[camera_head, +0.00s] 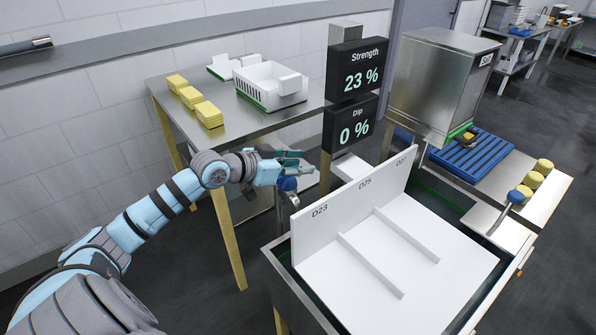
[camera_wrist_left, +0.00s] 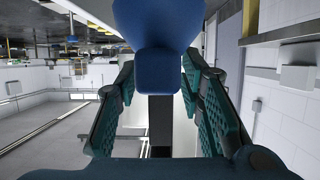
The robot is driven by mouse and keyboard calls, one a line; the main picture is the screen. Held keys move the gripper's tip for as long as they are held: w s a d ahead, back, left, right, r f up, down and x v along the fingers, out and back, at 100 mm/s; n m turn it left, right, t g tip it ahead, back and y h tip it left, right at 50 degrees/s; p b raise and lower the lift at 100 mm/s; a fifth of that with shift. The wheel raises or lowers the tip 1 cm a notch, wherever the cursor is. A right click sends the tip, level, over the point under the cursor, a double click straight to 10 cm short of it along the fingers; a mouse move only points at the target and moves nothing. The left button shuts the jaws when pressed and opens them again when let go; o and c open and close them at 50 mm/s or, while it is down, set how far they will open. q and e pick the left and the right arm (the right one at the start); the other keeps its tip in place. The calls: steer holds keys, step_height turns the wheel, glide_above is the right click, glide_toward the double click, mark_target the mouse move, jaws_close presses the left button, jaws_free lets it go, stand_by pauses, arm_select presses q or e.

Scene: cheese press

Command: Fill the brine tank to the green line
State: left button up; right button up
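The brine tank (camera_head: 286,278) is a steel tank at the lower middle of the head view. A white divided board labelled D23, D25 and D27 (camera_head: 400,250) covers most of its inside, so the liquid level is hard to see. A dark green strip shows along its far inner edge (camera_head: 441,189). A blue knob (camera_head: 287,184) on a metal lever stands at the tank's left corner. My left gripper (camera_head: 296,163) is right at this knob, its fingers spread. In the left wrist view the blue knob (camera_wrist_left: 155,75) shows large between the open fingers (camera_wrist_left: 158,110); contact cannot be told.
Displays read Strength 23 % (camera_head: 360,70) and Dip 0 % (camera_head: 351,124). A side table (camera_head: 185,85) holds yellow blocks (camera_head: 196,100) and a white crate (camera_head: 270,86). A steel box (camera_head: 440,82), blue rack (camera_head: 474,154) and another blue knob (camera_head: 516,196) stand at right.

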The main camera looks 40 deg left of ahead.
arm_select(q)
step_height(320, 180, up, 8)
steer(key=shift+f, duration=0.1)
stand_by(0.4)
